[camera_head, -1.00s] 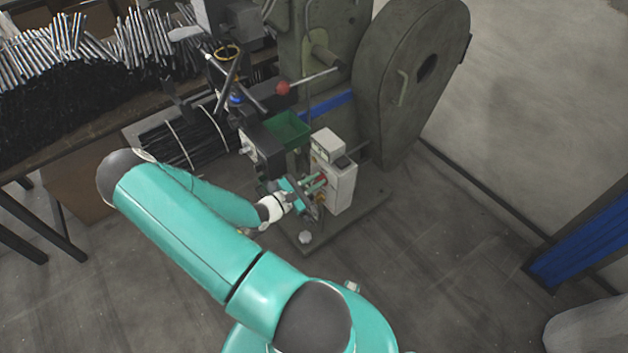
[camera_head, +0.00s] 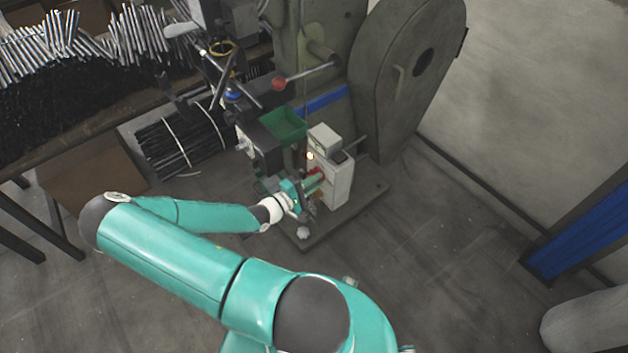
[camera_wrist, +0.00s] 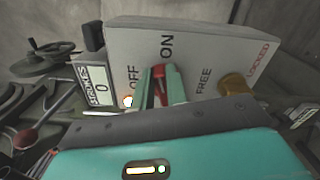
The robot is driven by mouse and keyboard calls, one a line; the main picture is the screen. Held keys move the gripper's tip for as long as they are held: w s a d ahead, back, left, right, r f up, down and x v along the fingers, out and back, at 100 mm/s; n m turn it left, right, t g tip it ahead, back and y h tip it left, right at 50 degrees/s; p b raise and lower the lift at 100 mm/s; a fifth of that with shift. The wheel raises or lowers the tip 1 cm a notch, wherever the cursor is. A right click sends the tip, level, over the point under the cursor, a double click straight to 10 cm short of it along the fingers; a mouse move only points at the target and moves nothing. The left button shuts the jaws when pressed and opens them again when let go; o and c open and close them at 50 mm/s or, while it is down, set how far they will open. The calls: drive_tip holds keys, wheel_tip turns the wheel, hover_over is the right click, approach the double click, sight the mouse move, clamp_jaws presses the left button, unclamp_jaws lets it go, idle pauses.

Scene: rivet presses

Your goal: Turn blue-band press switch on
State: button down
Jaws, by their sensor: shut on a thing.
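The pale control box (camera_head: 336,180) stands at the foot of the green press (camera_head: 375,140), which has a blue band (camera_head: 325,101). In the wrist view the box face (camera_wrist: 205,45) reads OFF, ON, FREE and LOCKED. The red switch (camera_wrist: 158,74) is between my two fingers, its tip closer to the ON label than to OFF. My gripper (camera_wrist: 160,85) is shut on it; it also shows in the head view (camera_head: 312,184). The switch's base is hidden by the fingers. A small lamp (camera_wrist: 127,101) glows; it also shows in the head view (camera_head: 310,156).
A brass knob (camera_wrist: 238,84) sits beside FREE and LOCKED. A stroke counter (camera_wrist: 97,85) reads 0. A green bin (camera_head: 285,126) and a lever with a red ball (camera_head: 279,83) are above the box. Bundled dark rods (camera_head: 180,145) lie left.

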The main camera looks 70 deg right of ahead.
drive_tip(key=shift+f+m, duration=0.15)
drive_tip(key=shift+m, duration=0.65)
drive_tip(key=shift+f+m, duration=0.15)
drive_tip(key=shift+m, duration=0.65)
drive_tip(key=c, duration=1.4)
unclamp_jaws()
drive_tip(key=shift+a, duration=0.15)
drive_tip(key=v, duration=1.3)
drive_tip(key=shift+w+a, duration=0.2)
drive_tip(key=shift+a, duration=0.05)
